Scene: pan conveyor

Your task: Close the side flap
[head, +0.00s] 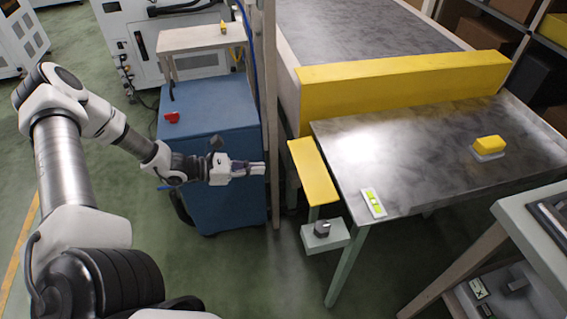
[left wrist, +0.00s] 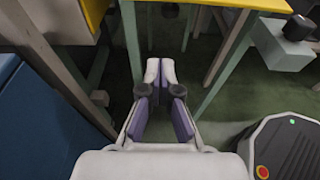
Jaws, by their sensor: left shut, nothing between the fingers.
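The side flap (head: 313,172) is a yellow panel at the left side of the metal-topped table (head: 400,150). It sticks out from the table edge, leaning outward. My left gripper (head: 262,169) is shut and empty. It is left of the flap, apart from it, with its fingers pointing right. In the left wrist view the shut fingers (left wrist: 160,72) are in the middle, over the floor and among pale green legs. A yellow edge (left wrist: 262,4) at the top right of that view looks like the flap. My right gripper is not in view.
A pale box with a grey block (head: 325,236) sits below the flap. A wooden post (head: 270,90) and a blue cabinet (head: 225,190) stand close to my left gripper. A yellow board (head: 405,85) stands behind the table. A yellow block (head: 488,144) lies on the table.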

